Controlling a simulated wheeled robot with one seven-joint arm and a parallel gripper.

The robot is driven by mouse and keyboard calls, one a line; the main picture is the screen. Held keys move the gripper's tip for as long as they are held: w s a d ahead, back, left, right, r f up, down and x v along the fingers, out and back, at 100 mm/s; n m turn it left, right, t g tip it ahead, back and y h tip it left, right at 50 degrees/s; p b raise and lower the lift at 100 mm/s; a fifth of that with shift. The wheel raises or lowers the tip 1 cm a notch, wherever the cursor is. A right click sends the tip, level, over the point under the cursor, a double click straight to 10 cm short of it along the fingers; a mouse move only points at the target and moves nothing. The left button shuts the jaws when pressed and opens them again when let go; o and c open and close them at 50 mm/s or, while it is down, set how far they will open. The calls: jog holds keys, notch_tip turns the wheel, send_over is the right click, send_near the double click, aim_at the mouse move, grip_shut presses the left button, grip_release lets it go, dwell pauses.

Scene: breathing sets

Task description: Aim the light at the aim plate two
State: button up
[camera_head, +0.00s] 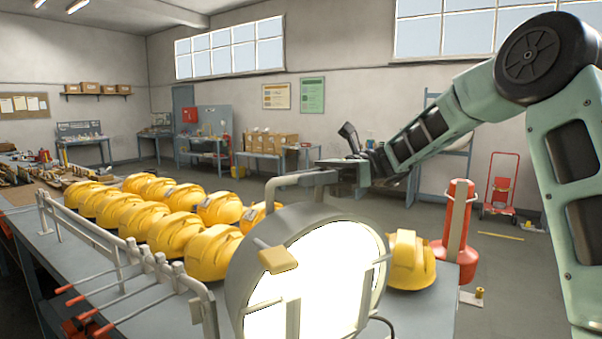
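A large round lamp (333,262) stands in the near foreground, its bright face turned toward the right and partly toward me. A grey bar handle (290,181) rises over its top, and a yellowish knob (278,260) sits on its near side. My gripper (343,150) is at the end of my arm, by the right end of the handle. Whether it touches the handle, and whether its fingers are open or shut, I cannot tell. No plate marked as aim plate two can be made out.
Rows of yellow helmets (168,232) cover the bench left of the lamp, and one helmet (410,262) sits right of it. A white rail (93,230) runs along the bench's left side. A red cylinder (456,235) stands at right. Open floor (510,275) lies beyond.

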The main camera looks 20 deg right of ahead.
jog(key=shift+s+a, duration=0.1)
jog(key=shift+a, duration=0.45)
